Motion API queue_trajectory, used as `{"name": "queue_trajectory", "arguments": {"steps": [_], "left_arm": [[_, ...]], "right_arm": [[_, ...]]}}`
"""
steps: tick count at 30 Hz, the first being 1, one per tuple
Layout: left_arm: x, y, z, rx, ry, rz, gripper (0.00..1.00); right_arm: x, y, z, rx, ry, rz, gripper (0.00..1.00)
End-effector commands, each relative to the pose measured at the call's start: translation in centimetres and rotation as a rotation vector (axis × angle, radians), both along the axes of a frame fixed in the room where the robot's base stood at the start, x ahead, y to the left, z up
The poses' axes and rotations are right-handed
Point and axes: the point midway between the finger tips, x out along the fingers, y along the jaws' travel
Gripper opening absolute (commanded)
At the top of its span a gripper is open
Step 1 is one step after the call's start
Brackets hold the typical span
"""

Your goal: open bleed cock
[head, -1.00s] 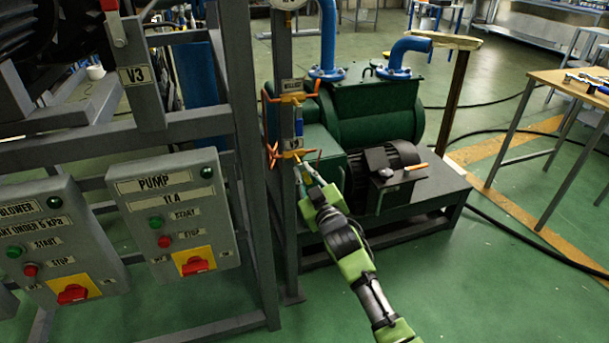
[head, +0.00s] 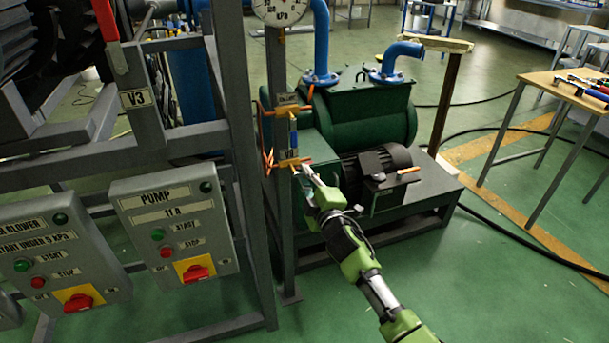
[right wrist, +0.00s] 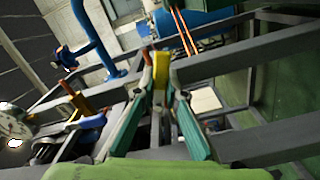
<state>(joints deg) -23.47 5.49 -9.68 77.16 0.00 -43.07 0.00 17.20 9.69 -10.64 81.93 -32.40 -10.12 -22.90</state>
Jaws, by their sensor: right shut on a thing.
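My right gripper (head: 303,171) is at the lower cock. The fingers partly hide the held part. My left gripper is not in view.
A dial gauge (head: 282,10) is at the top of the post. A green pump (head: 365,113) with blue pipes stands behind. Control boxes (head: 175,222) hang on the grey frame at left. Open green floor (head: 500,290) lies at right.

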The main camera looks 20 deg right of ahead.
Motion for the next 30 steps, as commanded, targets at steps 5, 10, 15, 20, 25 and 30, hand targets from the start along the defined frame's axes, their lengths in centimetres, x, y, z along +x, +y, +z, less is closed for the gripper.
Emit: {"name": "queue_trajectory", "arguments": {"steps": [5, 10, 15, 20, 25, 30], "left_arm": [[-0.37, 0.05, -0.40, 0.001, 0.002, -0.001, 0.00], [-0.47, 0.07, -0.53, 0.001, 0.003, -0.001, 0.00], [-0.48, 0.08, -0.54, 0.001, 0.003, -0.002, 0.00], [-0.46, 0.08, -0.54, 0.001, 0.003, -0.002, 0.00], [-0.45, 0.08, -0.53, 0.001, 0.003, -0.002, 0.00], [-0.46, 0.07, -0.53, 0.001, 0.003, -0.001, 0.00]], "right_arm": [[-0.02, -0.03, 0.02, -0.042, 0.001, 0.000, 0.00], [-0.02, -0.05, 0.03, -0.054, 0.000, 0.000, 0.00], [-0.02, -0.05, 0.02, -0.055, 0.000, 0.000, 0.00], [-0.02, -0.05, 0.01, -0.054, 0.000, 0.000, 0.14], [-0.01, -0.05, 0.06, -0.053, 0.000, 0.000, 0.29], [-0.01, -0.06, 0.11, -0.052, -0.001, 0.000, 0.29]]}}
